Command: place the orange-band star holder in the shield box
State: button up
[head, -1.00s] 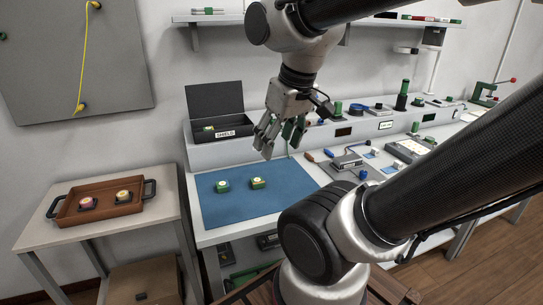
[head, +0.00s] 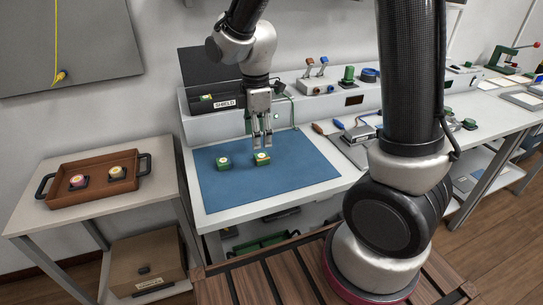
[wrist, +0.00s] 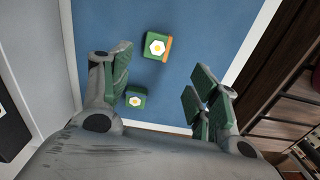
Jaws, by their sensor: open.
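Two small green star holders with white tops lie on the blue mat (head: 300,178). The right one (head: 262,158) appears to be the orange-band star holder; in the wrist view the orange-band star holder (wrist: 155,46) shows an orange strip along one side. The other green holder (head: 223,162) lies to its left, and it shows nearer the palm in the wrist view (wrist: 136,98). My gripper (head: 262,146) is open and empty, pointing down just above the right holder. The black shield box (head: 226,104) stands behind the mat with its lid up and a green item inside.
A brown tray (head: 52,198) with two dark-based round-topped holders sits on a side table at left. A tool rest and small devices (head: 360,132) lie right of the mat. Toggle switches (head: 316,84) stand on the raised ledge behind. The mat's right part is clear.

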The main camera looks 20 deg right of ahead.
aim_at(259, 157)
jog(key=shift+d+f+n, duration=0.1)
jog(key=shift+f+n, duration=0.2)
jog(key=shift+f, duration=0.15)
jog(key=f, duration=0.7)
jog(key=shift+w, duration=0.3)
jog(key=shift+r, duration=0.1)
jog(key=c, duration=1.1)
